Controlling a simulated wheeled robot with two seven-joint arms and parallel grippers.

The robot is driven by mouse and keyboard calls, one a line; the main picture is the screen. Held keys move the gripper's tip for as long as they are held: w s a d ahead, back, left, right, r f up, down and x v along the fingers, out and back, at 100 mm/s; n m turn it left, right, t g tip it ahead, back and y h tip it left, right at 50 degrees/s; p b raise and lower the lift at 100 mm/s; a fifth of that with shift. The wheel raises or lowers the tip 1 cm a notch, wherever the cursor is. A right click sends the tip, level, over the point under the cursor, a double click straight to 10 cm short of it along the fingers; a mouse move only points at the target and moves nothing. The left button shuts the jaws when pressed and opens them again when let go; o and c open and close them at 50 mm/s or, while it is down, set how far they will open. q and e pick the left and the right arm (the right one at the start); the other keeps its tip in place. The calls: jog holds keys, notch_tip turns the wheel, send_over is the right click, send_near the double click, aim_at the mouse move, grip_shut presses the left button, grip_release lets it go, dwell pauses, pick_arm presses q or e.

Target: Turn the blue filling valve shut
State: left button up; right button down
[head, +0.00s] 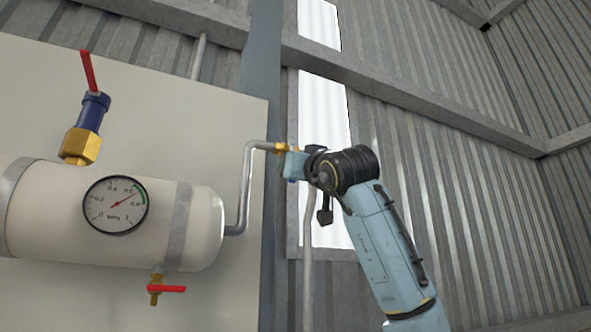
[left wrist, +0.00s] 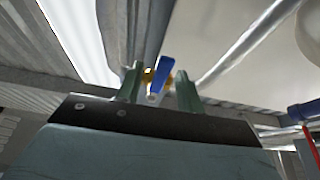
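The blue filling valve's lever (left wrist: 163,72) shows in the left wrist view, with brass fitting behind it. My left gripper (left wrist: 160,88) has one finger on each side of the lever, with gaps visible, so it is open around it and not clamped. In the head view the valve's brass body (head: 281,148) sits at the end of the grey pipe from the tank. My left gripper (head: 292,164) is at this valve and mostly hides the lever. My right gripper is in neither view.
The cream tank (head: 205,230) carries a pressure gauge (head: 116,205), a top valve with a red handle (head: 89,70), and a lower red-handled valve (head: 166,289). A grey post (head: 268,230) and a bright window strip (head: 325,100) stand behind the filling valve.

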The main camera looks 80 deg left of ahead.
pick_arm(q)
jog(key=b+v, duration=0.3)
jog(key=v, duration=1)
jog(key=shift+d, duration=0.15)
jog(key=shift+w+f, duration=0.1)
